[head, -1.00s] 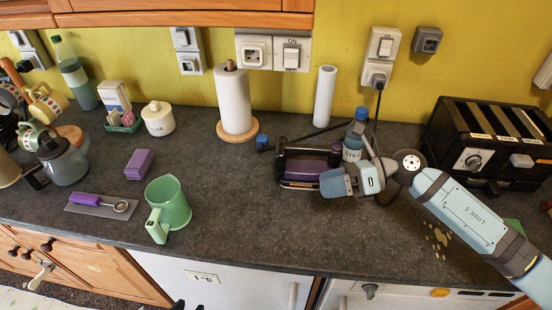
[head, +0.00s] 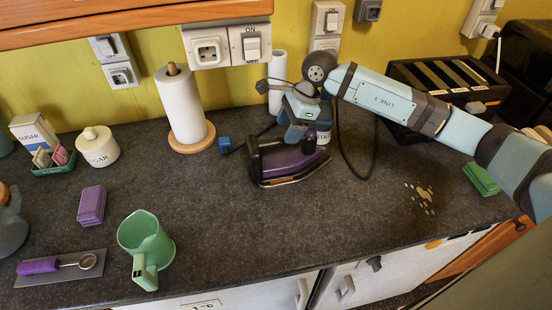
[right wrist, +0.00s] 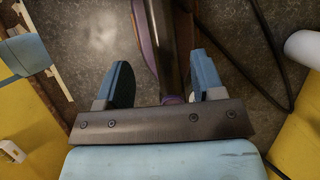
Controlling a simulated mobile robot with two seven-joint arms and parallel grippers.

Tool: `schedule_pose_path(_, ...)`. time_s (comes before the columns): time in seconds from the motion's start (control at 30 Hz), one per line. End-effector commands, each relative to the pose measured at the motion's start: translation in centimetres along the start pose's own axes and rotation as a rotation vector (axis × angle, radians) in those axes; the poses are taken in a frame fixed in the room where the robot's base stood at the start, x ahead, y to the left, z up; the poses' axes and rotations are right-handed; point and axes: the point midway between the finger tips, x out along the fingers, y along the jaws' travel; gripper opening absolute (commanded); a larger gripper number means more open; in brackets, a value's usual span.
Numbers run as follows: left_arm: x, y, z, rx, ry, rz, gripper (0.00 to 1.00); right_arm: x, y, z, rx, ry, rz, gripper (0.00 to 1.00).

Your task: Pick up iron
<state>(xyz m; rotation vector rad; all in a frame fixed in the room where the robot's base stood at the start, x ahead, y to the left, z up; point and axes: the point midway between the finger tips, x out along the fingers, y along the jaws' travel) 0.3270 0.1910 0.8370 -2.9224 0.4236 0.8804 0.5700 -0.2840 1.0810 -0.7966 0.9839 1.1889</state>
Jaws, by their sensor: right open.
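The iron (head: 283,164), purple and black, sits on the dark worktop near the middle of the head view. My right gripper (head: 306,136) is at the iron's far side, pointing down, its fingers partly hidden in the head view. In the right wrist view the gripper (right wrist: 160,72) is open, with one blue finger on each side of the iron's dark handle (right wrist: 165,45). The fingers look apart from the handle; I cannot tell whether they are low enough to span it fully. My left gripper is not in view.
A paper towel roll (head: 184,105) stands left of the iron and a white roll (head: 278,80) behind it. A black toaster (head: 440,85) is at the right. A dark cord (head: 352,165) loops beside the iron. A green jug (head: 146,240) stands front left.

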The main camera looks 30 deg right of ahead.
Motion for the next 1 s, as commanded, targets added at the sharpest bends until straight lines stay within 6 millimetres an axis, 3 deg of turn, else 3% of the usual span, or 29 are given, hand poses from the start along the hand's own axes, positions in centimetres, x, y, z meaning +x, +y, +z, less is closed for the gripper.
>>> schedule_pose_path(0.4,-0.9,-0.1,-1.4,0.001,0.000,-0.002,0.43,4.9,-0.4,0.5,0.001,-0.003,0.001,0.62)
schedule_pose_path(1.0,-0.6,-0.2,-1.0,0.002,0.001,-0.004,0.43,5.2,-0.4,0.3,0.000,-0.003,0.000,0.62)
